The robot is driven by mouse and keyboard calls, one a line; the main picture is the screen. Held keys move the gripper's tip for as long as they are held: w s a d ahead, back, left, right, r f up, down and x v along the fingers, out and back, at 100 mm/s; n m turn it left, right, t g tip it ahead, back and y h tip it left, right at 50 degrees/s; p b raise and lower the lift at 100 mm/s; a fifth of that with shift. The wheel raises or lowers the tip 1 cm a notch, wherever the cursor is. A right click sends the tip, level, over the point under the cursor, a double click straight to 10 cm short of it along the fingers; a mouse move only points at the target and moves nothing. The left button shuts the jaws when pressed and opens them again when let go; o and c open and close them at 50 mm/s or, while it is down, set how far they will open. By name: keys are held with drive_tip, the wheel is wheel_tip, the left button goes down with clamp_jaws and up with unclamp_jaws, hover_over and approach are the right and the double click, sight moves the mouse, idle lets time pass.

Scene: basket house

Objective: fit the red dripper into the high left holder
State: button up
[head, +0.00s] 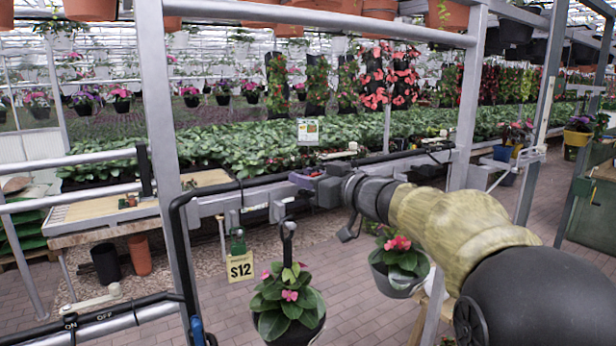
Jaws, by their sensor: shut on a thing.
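My gripper (322,188) is at the end of my arm, which reaches in from the lower right to the middle of the view. It is at the grey metal rail. A small red piece (314,171), seemingly the red dripper, shows at the gripper's far side, beside a small purple-blue tray. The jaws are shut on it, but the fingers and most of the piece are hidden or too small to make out. Which fitting is the high left holder I cannot tell; a black upright fitting (145,170) stands on the rails at left.
A grey upright post (160,120) and black hose (178,235) stand left of my gripper. A wooden bench (100,218) is at left. Brick floor lies below.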

drive_tip(key=shift+f, duration=0.1)
drive_tip(key=o, duration=0.8)
drive_tip(key=b+v, duration=0.5)
drive_tip(key=v, duration=1.2)
drive_tip(key=shift+s+d, duration=0.15)
drive_tip(key=shift+d, duration=0.05)
